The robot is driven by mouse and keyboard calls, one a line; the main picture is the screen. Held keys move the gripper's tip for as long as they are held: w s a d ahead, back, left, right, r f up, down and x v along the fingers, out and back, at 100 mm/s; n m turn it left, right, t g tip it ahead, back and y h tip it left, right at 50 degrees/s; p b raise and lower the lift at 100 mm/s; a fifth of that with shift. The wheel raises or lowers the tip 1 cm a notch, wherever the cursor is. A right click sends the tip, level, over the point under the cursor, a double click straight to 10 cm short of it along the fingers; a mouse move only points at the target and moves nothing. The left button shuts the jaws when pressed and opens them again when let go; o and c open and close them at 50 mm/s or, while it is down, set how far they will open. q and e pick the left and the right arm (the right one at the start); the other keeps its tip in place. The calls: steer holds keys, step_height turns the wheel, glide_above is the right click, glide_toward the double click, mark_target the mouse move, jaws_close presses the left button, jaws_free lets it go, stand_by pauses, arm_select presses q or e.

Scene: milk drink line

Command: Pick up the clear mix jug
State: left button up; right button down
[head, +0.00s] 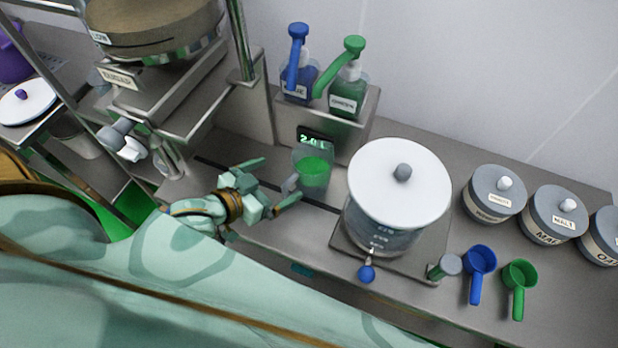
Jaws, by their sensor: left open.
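A clear jug (312,172) holding green contents stands on the steel counter, below a small green display reading about 2.0 L. A grey handle-like part (290,184) is on its left side, facing my gripper. My left gripper (279,181) is open just left of the jug, with its two fingers spread apart. One fingertip is close to the grey part; I cannot tell whether they touch. Nothing shows between the fingers. My right gripper is not in view.
A large clear vessel with a white lid (385,180) and blue-knobbed tap stands right of the jug. Blue (298,75) and green (347,90) pump bottles sit behind. Scoops and labelled canisters (494,195) are at right. A metal post (242,40) rises behind left.

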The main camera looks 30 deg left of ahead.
mark_target(305, 178)
arm_select(q)
steer(key=b+x, duration=0.1)
steer(key=x, duration=0.9)
steer(key=shift+w+d, duration=0.15)
steer(key=shift+w, duration=0.15)
steer(key=c, duration=1.3)
steer(key=shift+r, duration=0.1)
steer(key=c, duration=0.5)
steer(key=shift+o, duration=0.2)
steer(key=shift+r, duration=0.1)
